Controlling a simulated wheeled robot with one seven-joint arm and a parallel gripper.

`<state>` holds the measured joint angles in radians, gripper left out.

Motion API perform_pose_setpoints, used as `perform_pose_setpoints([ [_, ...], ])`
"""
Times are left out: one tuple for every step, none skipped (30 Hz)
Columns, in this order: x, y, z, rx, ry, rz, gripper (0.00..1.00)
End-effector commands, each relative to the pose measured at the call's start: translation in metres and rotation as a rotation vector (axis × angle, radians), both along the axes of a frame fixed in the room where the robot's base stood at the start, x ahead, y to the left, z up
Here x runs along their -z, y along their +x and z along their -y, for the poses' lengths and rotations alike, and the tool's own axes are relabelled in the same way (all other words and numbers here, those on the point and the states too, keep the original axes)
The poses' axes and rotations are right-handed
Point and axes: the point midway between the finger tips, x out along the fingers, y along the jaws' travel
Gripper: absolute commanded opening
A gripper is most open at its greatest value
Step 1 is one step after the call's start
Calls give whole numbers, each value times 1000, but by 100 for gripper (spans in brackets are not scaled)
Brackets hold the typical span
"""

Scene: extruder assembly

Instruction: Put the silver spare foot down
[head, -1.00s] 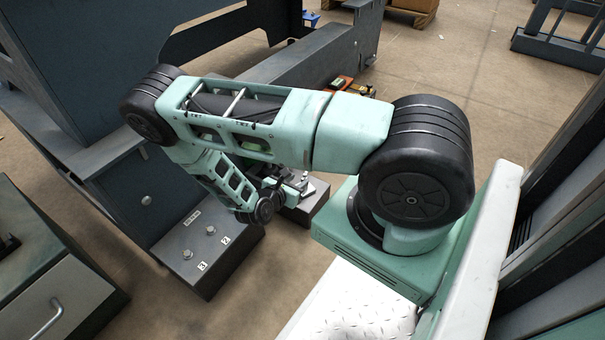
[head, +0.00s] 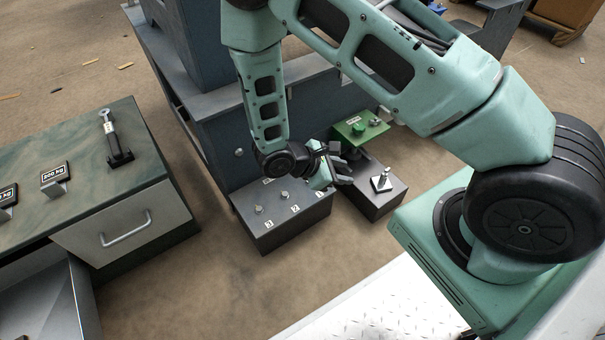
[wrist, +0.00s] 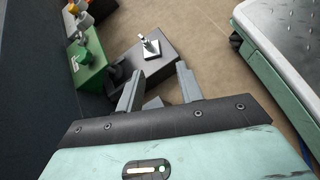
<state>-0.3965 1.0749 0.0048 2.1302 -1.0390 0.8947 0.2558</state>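In the wrist view the foot (wrist: 150,46) is beyond my fingertips, with clear space between. My gripper (head: 343,163) is left of the foot, over the right end of the numbered block. In the wrist view my gripper (wrist: 156,80) has its two fingers spread apart and does not touch the foot. A small grey shape shows low between the fingers; I cannot tell what it is.
A dark block (head: 283,222) with numbered studs stands left of the foot's block. A green stand (head: 358,128) is behind it. A workbench (head: 80,190) with a drawer and weight labels is at the left. Bare floor lies in front.

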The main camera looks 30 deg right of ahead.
Motion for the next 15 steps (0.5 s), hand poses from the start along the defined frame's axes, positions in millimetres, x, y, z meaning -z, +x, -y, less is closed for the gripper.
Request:
perform_pose_setpoints([
  [-21,-1,-17,45,52,33,37],
  [-32,-4,-27,74,83,49,37],
  [-46,-9,-40,112,123,69,37],
  [-57,-12,-49,137,156,83,37],
  [-67,-16,-58,162,187,97,37],
  [-81,-21,-70,195,230,117,37],
  [-92,-26,-79,218,262,130,37],
  [-103,-30,-88,240,297,144,37],
  [-116,-37,-99,269,340,164,37],
  [-127,-42,-107,288,373,177,37],
  [-137,-47,-115,307,406,191,37],
  [-150,-54,-125,331,451,210,37],
  [-160,-60,-133,349,484,223,37],
  [-169,-67,-140,365,518,236,37],
  [-182,-74,-149,387,563,256,37],
])
